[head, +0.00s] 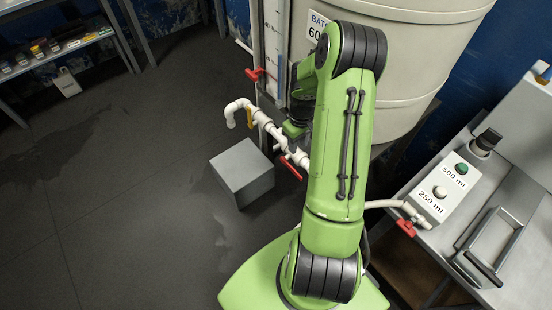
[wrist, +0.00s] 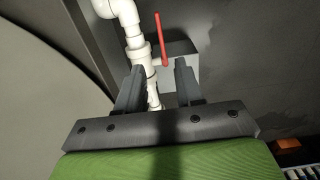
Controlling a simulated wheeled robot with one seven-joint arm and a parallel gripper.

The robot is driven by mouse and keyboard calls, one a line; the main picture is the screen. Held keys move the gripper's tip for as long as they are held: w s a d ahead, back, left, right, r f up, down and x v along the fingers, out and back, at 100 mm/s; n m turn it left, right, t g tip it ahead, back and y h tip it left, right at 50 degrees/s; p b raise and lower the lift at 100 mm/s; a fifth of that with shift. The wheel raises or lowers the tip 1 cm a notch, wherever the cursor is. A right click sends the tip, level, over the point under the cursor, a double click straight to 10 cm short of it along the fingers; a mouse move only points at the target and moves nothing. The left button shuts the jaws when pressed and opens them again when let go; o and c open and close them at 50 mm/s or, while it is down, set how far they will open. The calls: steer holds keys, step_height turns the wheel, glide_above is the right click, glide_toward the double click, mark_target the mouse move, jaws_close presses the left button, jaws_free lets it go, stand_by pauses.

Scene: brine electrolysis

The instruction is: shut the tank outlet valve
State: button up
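The tank (head: 400,70) is a large cream cylinder at the back, and white piping (head: 262,118) runs beside its foot. A red lever handle (head: 290,168) sits on this piping. A red lever, apparently the same one, shows in the wrist view (wrist: 160,40), roughly in line with the white pipe (wrist: 138,50) and a little to its right. My gripper (wrist: 158,68) is open, with its two dark fingers apart and the lever's near end between or just beyond the tips. I cannot tell whether they touch. In the head view my arm largely hides the gripper.
Another red handle (head: 255,74) is on the upright gauge pipe. A third (head: 406,228) is by the button box (head: 443,192) on the right bench. A grey block (head: 242,172) stands on the floor near the pipe. Floor to the left is clear up to a shelf (head: 50,55).

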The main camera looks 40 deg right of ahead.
mark_target(296, 171)
steer(key=f+b, duration=0.1)
steer(key=f, duration=0.4)
steer(key=f+b, duration=0.2)
steer(key=f, duration=0.3)
steer(key=f+b, duration=0.1)
steer(key=f, duration=0.4)
steer(key=shift+s+f+b, duration=0.25)
steer(key=shift+f+b, duration=0.05)
steer(key=shift+f, duration=0.05)
jaws_close()
stand_by(0.5)
